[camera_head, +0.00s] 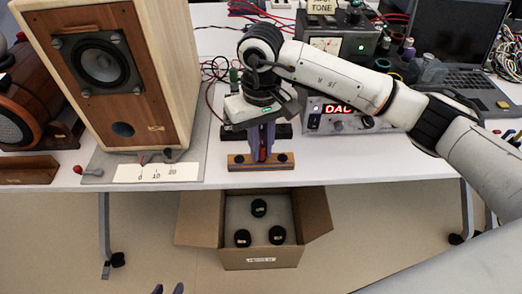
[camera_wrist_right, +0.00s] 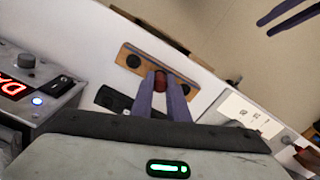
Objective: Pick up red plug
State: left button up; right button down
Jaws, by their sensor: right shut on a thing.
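My right gripper (camera_head: 262,158) is shut on a red plug (camera_wrist_right: 160,80), gripped between its purple fingertips. In the right wrist view the gripper (camera_wrist_right: 163,82) points at the middle of a wooden strip (camera_wrist_right: 146,60) with a black round socket on each side. The strip also shows in the head view (camera_head: 240,162). I cannot tell whether the plug touches it. My left gripper (camera_head: 168,289) is open and empty at the bottom edge of the head view; its two fingers also show in the right wrist view (camera_wrist_right: 285,14).
A wooden speaker (camera_head: 160,60) stands left of my right gripper, with a scale card (camera_head: 158,174) in front. A small red-tipped item (camera_head: 77,169) lies further left. A box with a red display (camera_head: 337,110) is behind right. An open cardboard box (camera_head: 260,254) sits on the floor.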

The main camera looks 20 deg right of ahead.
aim_at(261, 146)
jog(key=shift+r, duration=0.15)
notch_tip(261, 146, up, 10)
jog(key=shift+f, duration=0.1)
pick_arm(q)
jog(key=shift+s+f, duration=0.15)
jog(key=shift+s, duration=0.1)
